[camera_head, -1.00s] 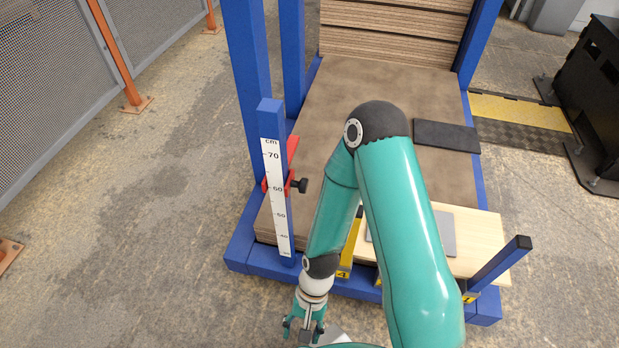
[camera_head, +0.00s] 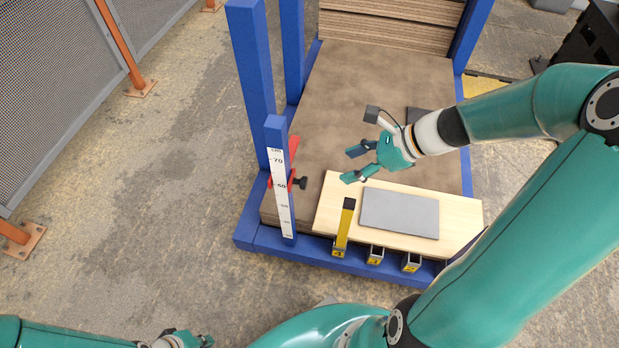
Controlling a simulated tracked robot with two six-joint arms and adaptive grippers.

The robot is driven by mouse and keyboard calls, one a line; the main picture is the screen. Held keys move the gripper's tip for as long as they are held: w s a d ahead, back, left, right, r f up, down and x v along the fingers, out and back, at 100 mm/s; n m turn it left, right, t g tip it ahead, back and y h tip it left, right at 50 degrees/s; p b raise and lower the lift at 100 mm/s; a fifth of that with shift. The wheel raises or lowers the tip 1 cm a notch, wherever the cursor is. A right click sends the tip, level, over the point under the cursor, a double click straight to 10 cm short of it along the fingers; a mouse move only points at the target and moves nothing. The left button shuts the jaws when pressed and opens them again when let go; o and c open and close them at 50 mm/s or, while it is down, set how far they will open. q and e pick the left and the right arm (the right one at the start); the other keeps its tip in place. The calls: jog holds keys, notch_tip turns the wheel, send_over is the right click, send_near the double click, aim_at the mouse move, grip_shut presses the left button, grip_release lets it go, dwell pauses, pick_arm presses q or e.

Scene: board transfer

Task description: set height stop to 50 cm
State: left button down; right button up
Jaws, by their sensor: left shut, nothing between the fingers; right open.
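The red height stop (camera_head: 293,155) sits on a blue post at the left front corner of the blue rack. Its black knob (camera_head: 300,183) sticks out to the right. A white cm scale (camera_head: 281,205) runs down the post's front, and the red edge beside it is close to the 60 mark. My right gripper (camera_head: 346,166) is open and empty, to the right of the stop and knob, apart from them, with its fingers pointing left. My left gripper (camera_head: 207,341) is shut and empty at the bottom edge, partly cut off, far from the stop.
A light wooden board (camera_head: 335,210) with a grey plate (camera_head: 400,212) lies at the front of the brown stack (camera_head: 355,80). A yellow post (camera_head: 344,225) and several numbered sockets line the blue front beam. Bare floor (camera_head: 170,170) is free at left; a mesh fence stands beyond.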

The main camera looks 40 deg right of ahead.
aim_at(307, 181)
jog(key=b+x, duration=0.5)
jog(key=x, duration=0.9)
grip_shut()
